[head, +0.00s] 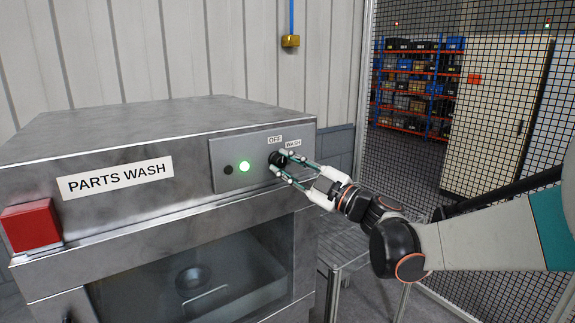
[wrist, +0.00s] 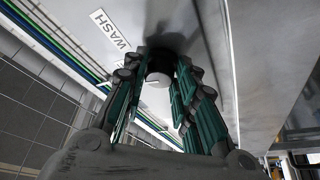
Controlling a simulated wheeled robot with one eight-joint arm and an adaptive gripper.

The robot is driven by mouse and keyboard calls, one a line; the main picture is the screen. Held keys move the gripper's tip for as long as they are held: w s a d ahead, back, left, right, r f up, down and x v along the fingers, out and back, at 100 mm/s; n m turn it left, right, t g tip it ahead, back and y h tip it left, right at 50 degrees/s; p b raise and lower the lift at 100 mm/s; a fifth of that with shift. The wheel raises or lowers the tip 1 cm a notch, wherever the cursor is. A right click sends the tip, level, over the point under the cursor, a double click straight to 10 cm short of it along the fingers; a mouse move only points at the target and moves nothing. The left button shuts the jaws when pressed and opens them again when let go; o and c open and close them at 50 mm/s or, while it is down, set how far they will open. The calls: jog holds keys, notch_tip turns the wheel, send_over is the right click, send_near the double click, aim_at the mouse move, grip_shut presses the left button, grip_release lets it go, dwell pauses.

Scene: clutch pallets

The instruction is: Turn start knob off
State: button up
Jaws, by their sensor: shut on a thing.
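The start knob (head: 277,158) is a black dial on the grey control panel (head: 224,178) of the parts washer. Labels reading OFF and WASH sit above it. In the wrist view, the knob (wrist: 158,80) shows a pale face mark between the fingertips of my gripper (wrist: 160,75). The WASH label (wrist: 110,30) is at upper left there. Which label the knob points to is hard to tell.
The metal washer (head: 150,120) has a PARTS WASH sign (head: 115,178) and a red box (head: 31,225) at its left. A glass window (head: 190,270) is below the panel. A mesh fence (head: 430,120) stands behind my arm at the right, with shelves beyond.

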jog(key=shift+n+g, duration=0.5)
jog(key=shift+n, duration=0.6)
jog(key=o, duration=1.1)
jog(key=v, duration=1.2)
jog(key=shift+r, duration=0.1)
